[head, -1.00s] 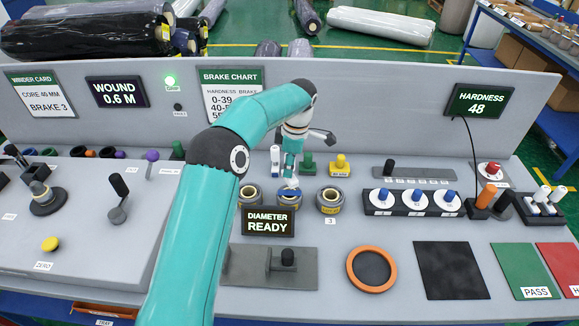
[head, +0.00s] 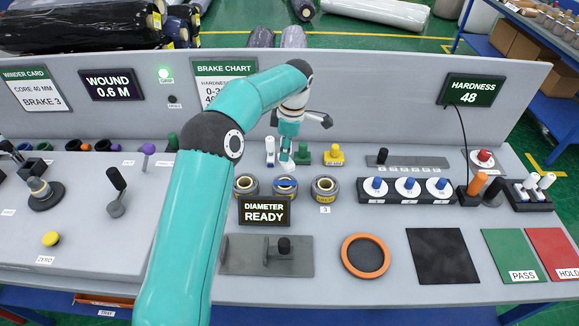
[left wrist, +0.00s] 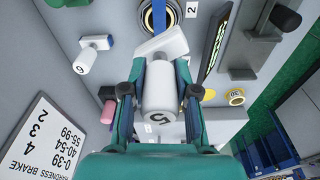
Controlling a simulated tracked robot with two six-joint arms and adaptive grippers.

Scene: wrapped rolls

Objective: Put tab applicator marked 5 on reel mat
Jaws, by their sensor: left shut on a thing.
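My left gripper (head: 287,158) is shut on a white tab applicator marked 5 (left wrist: 158,92). The left wrist view shows it between the two fingers (left wrist: 158,95), with its number facing the camera. A blue part extends from its far end toward a ringed reel (left wrist: 160,14); I cannot tell whether they touch. In the head view the gripper is above and behind the middle reel (head: 286,188). A black square mat (head: 443,256) and an orange-rimmed round pad (head: 365,256) lie at the front right; no label shows which is the reel mat. My right gripper is out of view.
Another white applicator, marked 6 (left wrist: 95,55), stands beside the gripper. Green (head: 303,155) and yellow (head: 333,153) stamp-like pieces are to its right. The DIAMETER sign (head: 264,213) stands before the reels.

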